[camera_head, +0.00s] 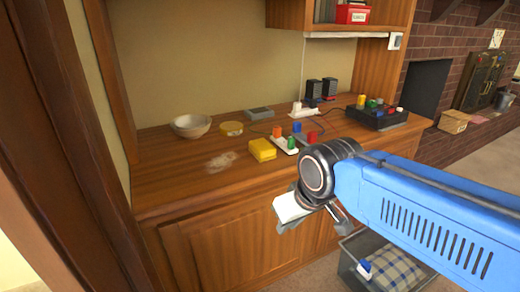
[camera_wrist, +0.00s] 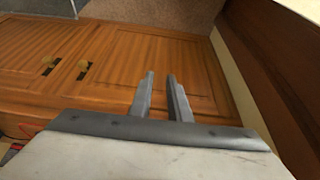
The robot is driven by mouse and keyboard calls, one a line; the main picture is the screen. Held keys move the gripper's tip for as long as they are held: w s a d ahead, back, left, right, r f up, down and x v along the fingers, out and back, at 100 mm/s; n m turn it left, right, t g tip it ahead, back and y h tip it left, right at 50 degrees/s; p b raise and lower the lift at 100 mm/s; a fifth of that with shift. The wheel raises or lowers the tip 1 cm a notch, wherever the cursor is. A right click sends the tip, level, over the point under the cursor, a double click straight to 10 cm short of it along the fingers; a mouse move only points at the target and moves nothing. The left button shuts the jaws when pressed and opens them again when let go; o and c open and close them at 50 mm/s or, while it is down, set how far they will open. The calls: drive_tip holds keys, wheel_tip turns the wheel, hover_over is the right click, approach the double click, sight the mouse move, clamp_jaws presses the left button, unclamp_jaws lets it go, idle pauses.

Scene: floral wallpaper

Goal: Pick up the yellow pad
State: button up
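The yellow pad (camera_head: 262,150) lies on the wooden counter (camera_head: 160,190), close to its front edge, in the head view. It looks like a small thick block. My gripper (camera_wrist: 160,77) shows in the wrist view with its two grey fingers apart and nothing between them. In the head view, my gripper is in front of the counter, below and to the right of the pad, and apart from it. Its fingertips are not clear there. The wrist view shows wooden cabinet doors (camera_wrist: 125,55) and no pad.
A bowl (camera_head: 191,126), a round yellow container (camera_head: 231,128) and a grey device (camera_head: 259,114) stand behind. A bin with checked cloth (camera_head: 390,270) is on the floor. A dark box with coloured knobs (camera_head: 377,115) is farther right.

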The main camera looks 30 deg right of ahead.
idle(0.3)
drive_tip(key=o, duration=0.7)
drive_tip(key=shift+w+r, duration=0.1)
drive_tip(key=shift+r, duration=0.05)
drive_tip(key=o, duration=1.4)
drive_tip(key=w+r, duration=0.1)
drive_tip(key=w+r+n, duration=0.1)
drive_tip(key=r, duration=0.1)
drive_tip(key=w+r+n, duration=0.1)
drive_tip(key=w, duration=0.1)
drive_tip(key=shift+d+r+g, duration=0.2)
drive_tip(key=shift+d+g, duration=0.1)
drive_tip(key=shift+g, duration=0.1)
wheel_tip(320, 180, up, 15)
drive_tip(key=n+g, duration=0.4)
drive_tip(key=n, duration=1.2)
hover_over(262, 144)
drive_tip(key=f, duration=1.1)
drive_tip(key=shift+s+a+f, duration=0.15)
drive_tip(key=shift+a+f, duration=0.2)
drive_tip(key=shift+a, duration=0.05)
drive_tip(key=shift+d+f, duration=0.2)
drive_tip(key=shift+f, duration=1.15)
drive_tip(key=shift+d+f, duration=0.15)
drive_tip(key=shift+f, duration=1.15)
